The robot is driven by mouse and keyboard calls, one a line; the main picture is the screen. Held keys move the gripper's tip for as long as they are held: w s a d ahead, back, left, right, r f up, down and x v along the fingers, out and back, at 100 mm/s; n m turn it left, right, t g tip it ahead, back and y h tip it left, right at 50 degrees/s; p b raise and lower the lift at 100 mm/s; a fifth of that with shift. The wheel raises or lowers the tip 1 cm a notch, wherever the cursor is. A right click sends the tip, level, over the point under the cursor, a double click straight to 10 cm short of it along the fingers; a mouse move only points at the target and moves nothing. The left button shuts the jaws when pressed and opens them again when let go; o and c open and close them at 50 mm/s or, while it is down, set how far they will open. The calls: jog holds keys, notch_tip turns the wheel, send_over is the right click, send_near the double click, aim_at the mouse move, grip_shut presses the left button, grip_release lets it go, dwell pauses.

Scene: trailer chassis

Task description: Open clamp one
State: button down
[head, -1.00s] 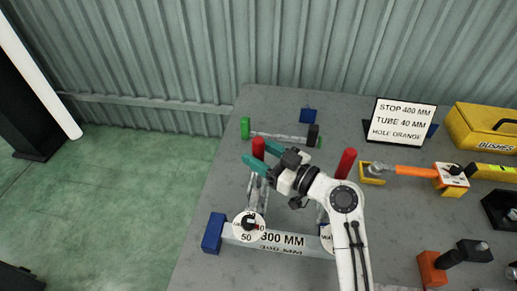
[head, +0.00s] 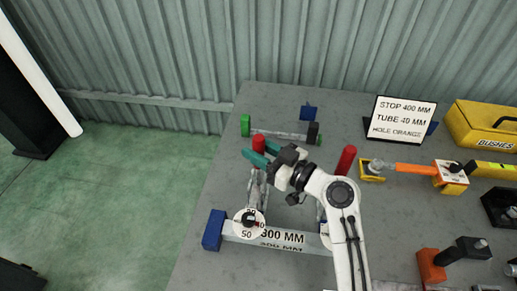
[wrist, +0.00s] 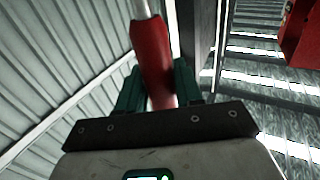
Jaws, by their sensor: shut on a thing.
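My gripper (head: 259,153) has teal fingers closed around a red clamp handle (head: 259,143) on the left side of the fixture. In the wrist view the red handle (wrist: 150,60) stands between the two teal fingers (wrist: 155,90). The clamp's metal linkage runs down below the fingers towards a round white dial (head: 249,225) at the left end of the 300 mm bar (head: 283,238). A second red clamp handle (head: 346,160) stands to the right of my gripper; a red piece (wrist: 300,35) shows at top right in the wrist view. I cannot read a clamp number.
A bar with green and black ends (head: 282,134) lies behind the gripper. A sign (head: 402,118), a yellow bushes box (head: 487,125) and an orange tool (head: 415,168) are at the right. The bench's left edge is near the fixture; a corrugated wall (head: 200,60) stands behind.

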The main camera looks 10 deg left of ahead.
jog(key=shift+w+m, duration=0.3)
jog(key=shift+w, duration=0.25)
jog(key=shift+w+d+f+m+h, duration=0.1)
jog(key=shift+w+m+h, duration=0.3)
jog(key=c, duration=0.9)
grip_release()
jog(key=shift+o, duration=0.2)
jog(key=b+v, duration=0.1)
jog(key=v, duration=0.6)
jog(key=shift+d, duration=0.3)
